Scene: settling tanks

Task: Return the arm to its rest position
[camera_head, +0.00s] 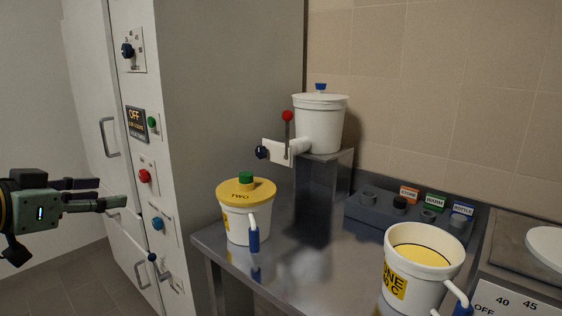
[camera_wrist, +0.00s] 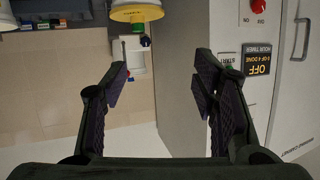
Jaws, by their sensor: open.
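My gripper (camera_head: 112,193) is at the left of the head view, open and empty, its fingers pointing right toward the grey control cabinet. In the wrist view its two fingers (camera_wrist: 163,85) stand wide apart with nothing between them. It touches nothing that I can see. The rest of my arm is out of view to the left in the head view.
The cabinet (camera_head: 224,120) has knobs, buttons and an OFF sign (camera_head: 137,123). A metal table (camera_head: 290,270) holds a yellow-lidded pot (camera_head: 236,222), an open pot (camera_head: 413,285) with yellow contents and a white tank (camera_head: 319,125) on a stand. Floor (camera_head: 70,285) shows below my gripper.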

